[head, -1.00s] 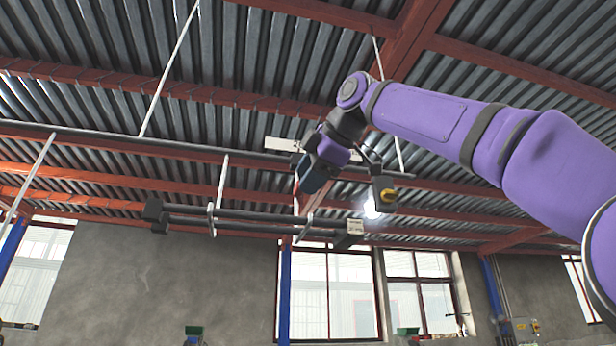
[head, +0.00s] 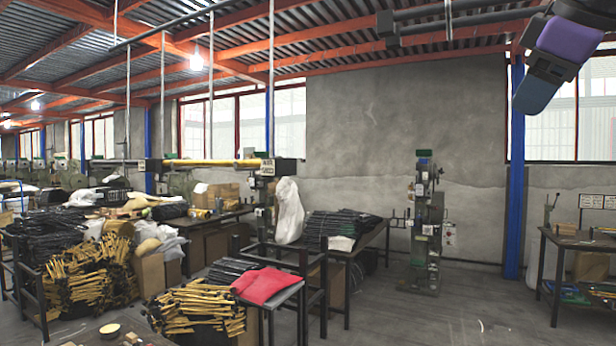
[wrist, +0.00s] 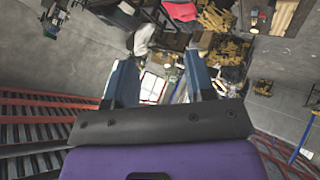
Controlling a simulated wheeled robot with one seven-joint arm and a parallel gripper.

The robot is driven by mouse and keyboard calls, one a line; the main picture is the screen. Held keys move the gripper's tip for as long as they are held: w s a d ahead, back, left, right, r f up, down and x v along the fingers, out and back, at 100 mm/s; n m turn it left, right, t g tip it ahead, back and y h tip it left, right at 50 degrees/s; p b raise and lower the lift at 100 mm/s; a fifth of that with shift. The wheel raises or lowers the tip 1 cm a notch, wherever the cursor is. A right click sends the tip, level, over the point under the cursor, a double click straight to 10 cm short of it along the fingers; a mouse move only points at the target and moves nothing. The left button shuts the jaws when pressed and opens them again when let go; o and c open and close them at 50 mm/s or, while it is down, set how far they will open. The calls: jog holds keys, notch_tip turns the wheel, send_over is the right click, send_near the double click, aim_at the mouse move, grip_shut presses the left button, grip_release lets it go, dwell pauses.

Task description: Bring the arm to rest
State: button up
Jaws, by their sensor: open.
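My gripper (head: 537,92) shows at the upper right edge of the head view, raised in the air in front of the wall. Its blue fingers point down and to the left, and the purple wrist is cut off by the frame. In the wrist view my gripper (wrist: 160,78) has two blue fingers spread well apart, with nothing held between them. The fingers touch nothing that I can see. Most of my arm is outside the head view.
A green rivet press (head: 427,225) stands by the wall. Yellow-tipped bundles (head: 90,270) are piled left. A blue post (head: 515,165) and overhead bars (head: 470,20) are near my gripper in the picture.

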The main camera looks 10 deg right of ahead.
jog(key=s+a+f+m+g, duration=0.1)
jog(key=s+f+m, duration=0.1)
jog(key=f, duration=0.7)
jog(key=s+a+f+m+g, duration=0.1)
jog(key=s+a+f+m, duration=0.1)
jog(key=f, duration=0.8)
jog(key=s+a+f+m+g, duration=0.1)
jog(key=s+f+m, duration=0.2)
jog(key=f, duration=0.7)
jog(key=shift+a+f+m+g+y, duration=0.2)
jog(key=shift+f+m+g+y, duration=0.05)
jog(key=shift+m+g+y, duration=0.05)
jog(key=shift+s, duration=0.1)
